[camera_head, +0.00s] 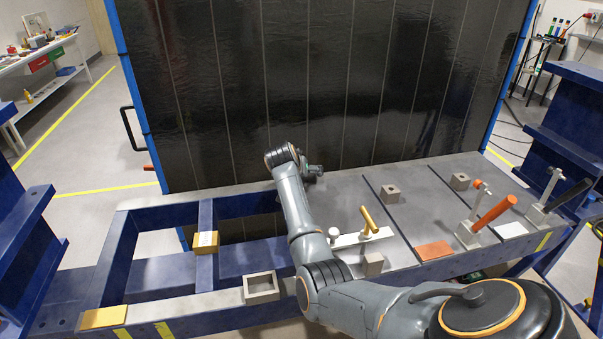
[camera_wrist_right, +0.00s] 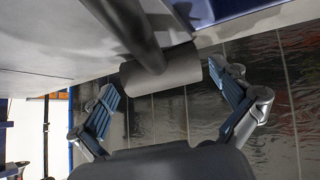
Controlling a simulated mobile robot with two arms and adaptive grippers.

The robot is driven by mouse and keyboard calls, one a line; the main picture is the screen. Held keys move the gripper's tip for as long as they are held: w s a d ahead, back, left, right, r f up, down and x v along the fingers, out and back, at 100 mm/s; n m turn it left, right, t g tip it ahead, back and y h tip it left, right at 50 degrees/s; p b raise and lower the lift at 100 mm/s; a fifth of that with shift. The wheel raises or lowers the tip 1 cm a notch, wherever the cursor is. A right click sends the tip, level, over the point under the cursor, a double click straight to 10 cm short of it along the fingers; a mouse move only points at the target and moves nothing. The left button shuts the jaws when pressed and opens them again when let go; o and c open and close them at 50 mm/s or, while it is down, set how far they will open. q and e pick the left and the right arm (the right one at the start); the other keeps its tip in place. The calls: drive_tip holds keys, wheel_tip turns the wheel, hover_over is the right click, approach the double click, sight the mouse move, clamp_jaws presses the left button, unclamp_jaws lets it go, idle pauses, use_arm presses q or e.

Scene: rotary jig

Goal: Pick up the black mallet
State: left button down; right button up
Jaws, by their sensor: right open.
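The black mallet shows in the right wrist view as a dark grey cylindrical head (camera_wrist_right: 160,68) with a dark handle running up and left out of the picture. My right gripper (camera_wrist_right: 164,82) is open, with one blue-padded finger on each side of the mallet head. The head lies between or just beyond the fingertips, and I see no finger closed on it. In the head view my right arm reaches across the bench to the right gripper (camera_head: 313,171) near the dark panel. I cannot make out the mallet there. My left gripper is not in view.
A tall dark panel (camera_head: 330,80) stands behind the bench. On the grey plate are toggle clamps with orange (camera_head: 497,210) and yellow (camera_head: 369,219) handles, grey blocks (camera_head: 390,193) and an orange pad (camera_head: 434,250). The blue frame (camera_head: 115,250) has open gaps at left.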

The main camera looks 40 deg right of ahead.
drive_tip(key=shift+x, duration=1.25)
drive_tip(key=c, duration=1.4)
